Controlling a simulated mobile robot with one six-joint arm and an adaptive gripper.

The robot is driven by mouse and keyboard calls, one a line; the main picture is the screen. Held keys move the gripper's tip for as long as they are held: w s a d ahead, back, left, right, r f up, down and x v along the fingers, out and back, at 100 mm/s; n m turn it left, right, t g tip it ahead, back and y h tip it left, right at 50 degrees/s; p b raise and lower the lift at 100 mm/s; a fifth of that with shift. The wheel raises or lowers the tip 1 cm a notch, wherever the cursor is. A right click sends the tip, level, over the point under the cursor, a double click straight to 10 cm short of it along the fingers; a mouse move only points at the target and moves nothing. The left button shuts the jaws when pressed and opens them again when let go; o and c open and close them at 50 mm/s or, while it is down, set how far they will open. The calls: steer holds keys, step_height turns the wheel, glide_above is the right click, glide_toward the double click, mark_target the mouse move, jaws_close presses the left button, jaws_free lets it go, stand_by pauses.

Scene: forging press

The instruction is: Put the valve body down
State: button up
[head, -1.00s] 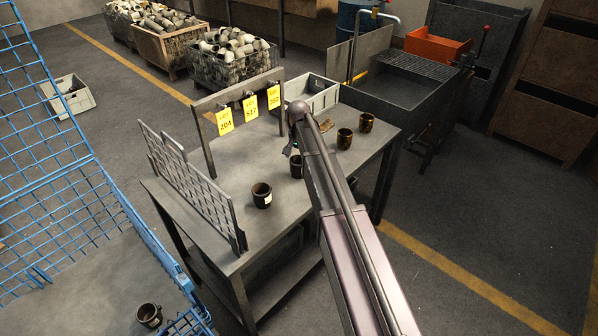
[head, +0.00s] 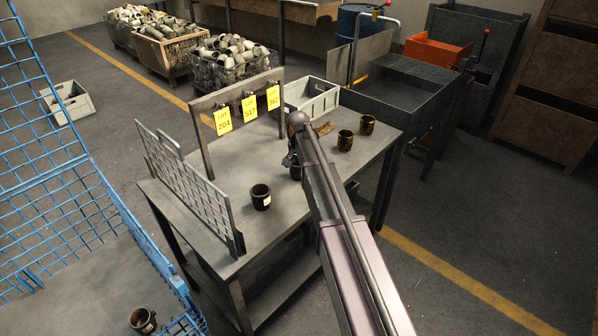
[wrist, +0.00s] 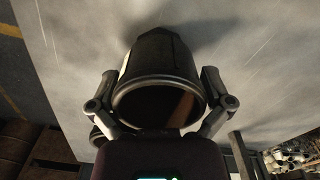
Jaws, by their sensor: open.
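The valve body is a dark, hollow, cup-like part (wrist: 158,85). In the wrist view it fills the middle, its round open mouth facing the camera, against the grey table top. My gripper (wrist: 158,78) is open, one finger on each side of it; I cannot tell whether either finger touches it. In the head view, a dark part (head: 295,173) at my gripper (head: 291,160) stands on the table, partly hidden by my arm. A similar dark cup-like part (head: 260,199) stands upright in front of it to the left.
Two brown-black cup-like parts (head: 345,141) stand right of my arm. A grid panel (head: 190,190) lines the table's left edge. A frame with yellow tags (head: 249,108) and a grey crate (head: 312,98) stand at the back. A blue mesh cage (head: 40,150) is at left.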

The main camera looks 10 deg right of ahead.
steer(key=c, duration=1)
steer(key=shift+r, duration=0.15)
step_height(320, 180, up, 4)
steer(key=p, duration=0.4)
steer(key=shift+f, duration=0.25)
steer(key=s+d, duration=0.1)
steer(key=s, duration=0.4)
steer(key=s+d, duration=0.1)
steer(key=s, duration=0.4)
steer(key=s+d+r+p, duration=0.1)
steer(key=s, duration=0.4)
steer(key=shift+s+r, duration=0.1)
steer(key=shift+s, duration=0.3)
